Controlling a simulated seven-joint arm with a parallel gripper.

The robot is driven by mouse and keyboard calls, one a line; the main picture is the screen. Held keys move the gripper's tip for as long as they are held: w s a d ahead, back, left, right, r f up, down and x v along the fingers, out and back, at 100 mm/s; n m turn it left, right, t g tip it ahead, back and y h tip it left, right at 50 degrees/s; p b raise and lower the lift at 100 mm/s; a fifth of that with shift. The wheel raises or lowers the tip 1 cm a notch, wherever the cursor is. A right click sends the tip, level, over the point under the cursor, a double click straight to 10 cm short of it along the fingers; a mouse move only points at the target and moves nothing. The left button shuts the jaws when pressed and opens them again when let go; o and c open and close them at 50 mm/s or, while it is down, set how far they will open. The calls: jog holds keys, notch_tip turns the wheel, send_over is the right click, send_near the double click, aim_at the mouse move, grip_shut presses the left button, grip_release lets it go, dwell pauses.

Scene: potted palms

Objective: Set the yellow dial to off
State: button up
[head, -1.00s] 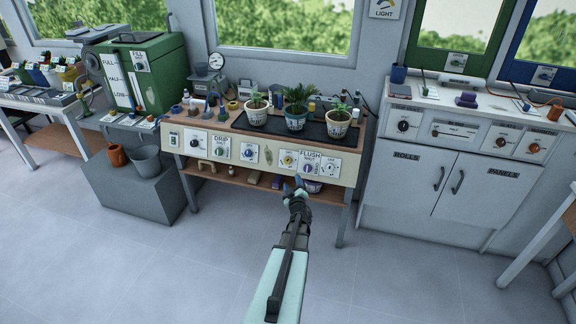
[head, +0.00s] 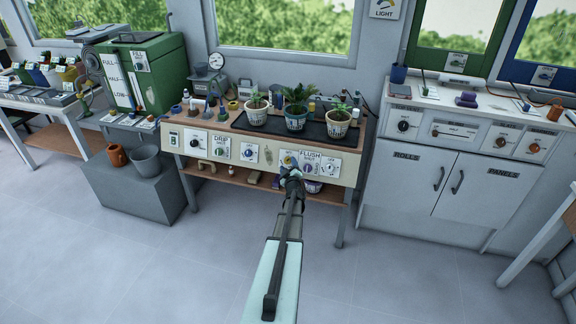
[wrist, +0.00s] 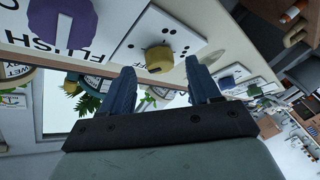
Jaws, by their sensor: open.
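The yellow dial (wrist: 159,58) sits on a white plate on the bench's front panel. It shows between and beyond my fingertips in the wrist view, with a gap to them. In the head view the yellow dial (head: 288,160) is partly covered by my gripper (head: 289,174), which is just in front of it. My gripper (wrist: 162,78) is open, its two blue fingers apart and empty. Lettering on the plate is only partly readable, and I cannot tell the dial's setting.
A purple dial (wrist: 62,22) marked FLUSH is beside the yellow one. Other switches line the cream panel (head: 349,172). Potted palms (head: 296,117) stand in a black tray above. A shelf (head: 250,182) runs below. The floor in front is clear.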

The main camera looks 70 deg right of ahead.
jog(key=shift+x, duration=0.8)
jog(key=shift+a, duration=0.1)
jog(key=c, duration=1)
